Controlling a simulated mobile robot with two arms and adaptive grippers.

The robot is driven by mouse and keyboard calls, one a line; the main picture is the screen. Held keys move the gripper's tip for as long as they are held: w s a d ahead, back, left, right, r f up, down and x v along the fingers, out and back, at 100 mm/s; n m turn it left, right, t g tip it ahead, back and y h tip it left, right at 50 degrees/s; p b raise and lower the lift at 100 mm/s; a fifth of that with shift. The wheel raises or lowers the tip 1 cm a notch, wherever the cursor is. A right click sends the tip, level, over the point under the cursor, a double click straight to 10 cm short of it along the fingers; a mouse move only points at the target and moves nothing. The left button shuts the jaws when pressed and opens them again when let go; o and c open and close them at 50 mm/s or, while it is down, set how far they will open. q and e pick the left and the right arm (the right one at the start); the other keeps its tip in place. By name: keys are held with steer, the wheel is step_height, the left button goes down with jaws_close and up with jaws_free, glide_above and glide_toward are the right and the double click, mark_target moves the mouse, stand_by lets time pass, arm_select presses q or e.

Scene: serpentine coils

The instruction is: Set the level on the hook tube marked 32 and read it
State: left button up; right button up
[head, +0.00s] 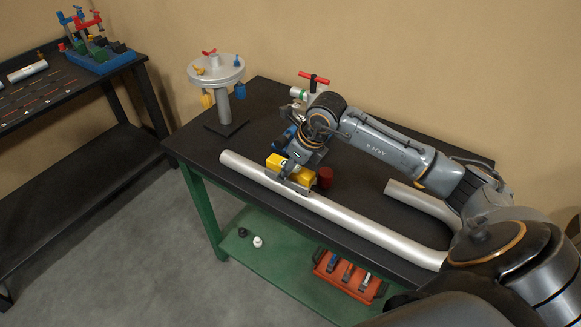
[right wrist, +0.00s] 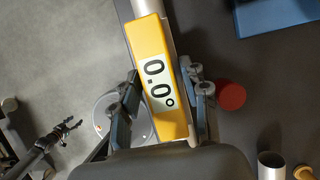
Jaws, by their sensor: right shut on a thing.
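A long silver tube (head: 340,217) with a bent-back arm (head: 420,200) lies on the dark table top; no number on it is readable. The yellow level (head: 277,162) lies along the tube near its far left end and appears to touch it. In the right wrist view the level (right wrist: 172,115) shows 0.0° on its display, and part of the tube (right wrist: 145,7) shows beyond it. My right gripper (head: 290,172) is shut on the level, a finger on each side. A dark gripper-like shape (right wrist: 62,133), possibly my left gripper, shows small at lower left; its opening is unclear.
A red cylinder (head: 325,176) stands close beside the tube and my right gripper. A red-handled valve (head: 314,79) stands behind my arm. An orange crate (head: 345,277) is on the green lower shelf.

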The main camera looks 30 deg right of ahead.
steer(key=shift+f+b, duration=0.85)
steer(key=shift+f, duration=0.15)
steer(key=shift+f, duration=0.2)
steer(key=shift+f+b, duration=0.25)
steer(key=shift+b, duration=0.3)
steer(key=o, duration=1.3)
steer(key=shift+o, duration=0.2)
steer(key=shift+r, duration=0.1)
steer(key=v, duration=1.2)
steer(key=shift+s, duration=0.1)
